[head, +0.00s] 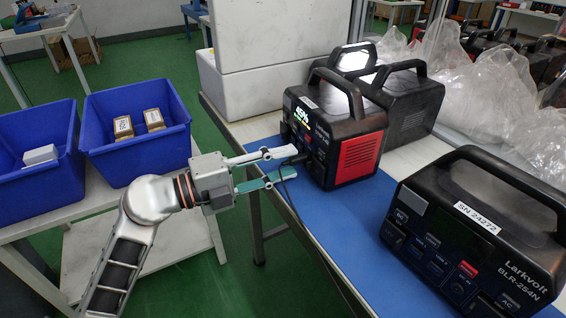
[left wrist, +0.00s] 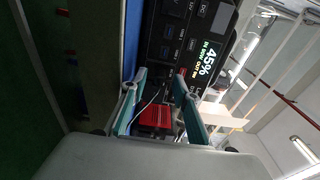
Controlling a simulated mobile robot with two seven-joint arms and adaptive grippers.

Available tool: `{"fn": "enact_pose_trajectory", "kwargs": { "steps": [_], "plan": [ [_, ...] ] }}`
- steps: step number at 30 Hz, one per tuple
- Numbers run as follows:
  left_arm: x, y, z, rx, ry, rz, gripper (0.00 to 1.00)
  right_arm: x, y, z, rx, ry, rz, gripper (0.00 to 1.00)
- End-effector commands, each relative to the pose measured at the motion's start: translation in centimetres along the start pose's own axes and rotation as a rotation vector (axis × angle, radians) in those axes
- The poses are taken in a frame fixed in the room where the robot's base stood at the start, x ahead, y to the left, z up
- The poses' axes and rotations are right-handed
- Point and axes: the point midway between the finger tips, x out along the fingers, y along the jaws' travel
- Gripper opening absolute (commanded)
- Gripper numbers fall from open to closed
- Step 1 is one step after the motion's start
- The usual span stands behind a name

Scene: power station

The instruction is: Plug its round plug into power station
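The black power station with red side (head: 330,135) stands upright on the blue mat, its lit display reading 45%. Its front panel (left wrist: 178,42) with dark ports shows in the left wrist view. A black plug (head: 297,159) with a thin dark cable is at the lower front of this station; the cable hangs down past the mat's edge. Whether the plug is fully seated cannot be told. My left gripper (head: 291,164) points at the front panel, its fingers apart on either side of the plug. The fingers also show apart in the left wrist view (left wrist: 160,82). My right gripper is not in view.
Another power station (head: 480,235), labelled SN 24272, stands at the right front on the blue mat (head: 345,235). A dark station (head: 412,100) stands behind. Blue bins (head: 135,130) are on the left table. White boxes (head: 240,85) and plastic wrap (head: 475,85) are at the back.

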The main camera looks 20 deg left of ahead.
Motion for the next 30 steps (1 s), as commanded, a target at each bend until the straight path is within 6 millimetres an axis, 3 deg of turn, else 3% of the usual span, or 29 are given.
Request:
{"fn": "enact_pose_trajectory", "kwargs": {
  "steps": [18,30],
  "plan": [
    [-10.5,0.2,0.0,-0.002,-0.001,0.004,0.30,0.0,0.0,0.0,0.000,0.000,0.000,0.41],
    [-11.7,0.0,0.0,0.000,0.000,0.000,0.30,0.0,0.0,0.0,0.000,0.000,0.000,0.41]
  ]
}}
